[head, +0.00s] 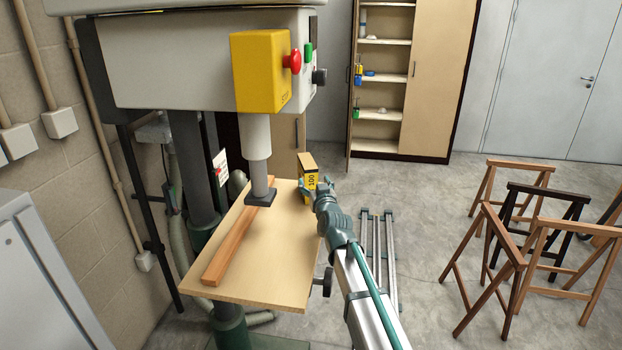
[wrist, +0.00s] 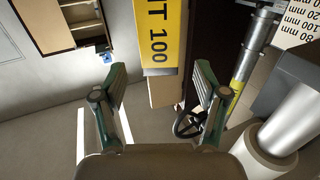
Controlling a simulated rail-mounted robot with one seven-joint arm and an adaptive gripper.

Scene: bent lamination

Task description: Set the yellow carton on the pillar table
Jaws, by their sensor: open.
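The yellow carton (head: 308,172), marked 100, is upright at the far right corner of the pillar table (head: 285,250), a pale wooden board. I cannot tell from the head view whether its base rests on the board. My gripper (head: 317,188) is right beside the carton and hides its lower part. In the wrist view the yellow carton (wrist: 160,35) shows upper centre, ahead of and between the fingers of my gripper (wrist: 160,76). The fingers are spread, with gaps on both sides of the carton.
A long wooden strip (head: 225,257) lies along the table's left side, under the pillar machine's grey press head (head: 260,198). The yellow machine box (head: 262,72) with a red button overhangs the table. Wooden trestles (head: 540,240) stand at right. The board's right front is clear.

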